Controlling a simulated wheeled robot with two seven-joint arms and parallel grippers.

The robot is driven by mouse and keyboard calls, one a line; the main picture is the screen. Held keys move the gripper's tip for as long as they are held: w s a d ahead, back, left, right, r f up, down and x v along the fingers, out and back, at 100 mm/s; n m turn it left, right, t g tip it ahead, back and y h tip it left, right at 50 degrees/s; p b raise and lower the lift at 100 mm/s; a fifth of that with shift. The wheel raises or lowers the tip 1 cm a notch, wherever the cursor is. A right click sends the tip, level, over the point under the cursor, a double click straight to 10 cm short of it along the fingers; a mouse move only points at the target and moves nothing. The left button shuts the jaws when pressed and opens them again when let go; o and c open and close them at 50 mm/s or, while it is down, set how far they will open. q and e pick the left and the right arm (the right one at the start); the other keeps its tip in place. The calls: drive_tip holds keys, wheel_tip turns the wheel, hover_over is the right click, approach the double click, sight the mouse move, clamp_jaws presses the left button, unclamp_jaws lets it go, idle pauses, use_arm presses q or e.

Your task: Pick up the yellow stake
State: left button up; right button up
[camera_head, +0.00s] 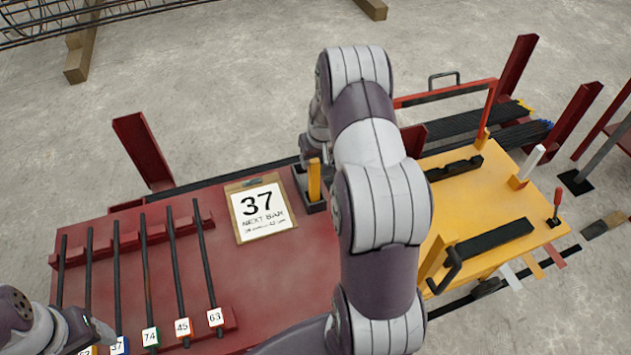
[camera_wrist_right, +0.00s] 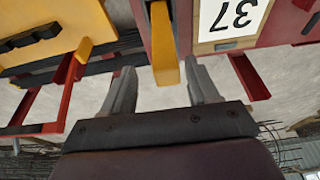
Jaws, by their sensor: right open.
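The yellow stake (camera_head: 314,181) stands upright in a dark holder (camera_head: 316,206) at the far edge of the red table, right of the "37" sign. In the right wrist view the stake (camera_wrist_right: 165,50) points toward the camera, and its near end appears between my two open fingers, with a gap on each side. My right gripper (camera_wrist_right: 160,70) is open and empty; in the head view it is at the stake, partly hidden behind my right arm. My left gripper (camera_head: 90,330) is at the lower left, near the numbered bar ends; its fingers are unclear.
Several dark bars with number tags lie on racks on the red table (camera_head: 268,268). A "37" clipboard sign (camera_head: 262,209) lies left of the stake. A yellow cart (camera_head: 490,200) with a white post (camera_head: 531,162) and tools stands right. My right arm hides the middle.

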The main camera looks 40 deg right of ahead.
sight(313, 169)
drive_tip(key=shift+a+f+p, duration=0.25)
drive_tip(key=shift+f+p, duration=0.5)
drive_tip(key=shift+f, duration=0.45)
drive_tip(key=f, duration=0.1)
drive_tip(key=w+f, duration=0.1)
drive_tip(key=shift+w+f, duration=0.3)
drive_tip(key=shift+f, duration=0.25)
drive_tip(key=shift+s+d, duration=0.1)
drive_tip(key=shift+s, duration=0.15)
drive_tip(key=shift+c, duration=1.2)
drive_tip(key=shift+r, duration=0.2)
clamp_jaws()
drive_tip(key=shift+r, duration=0.1)
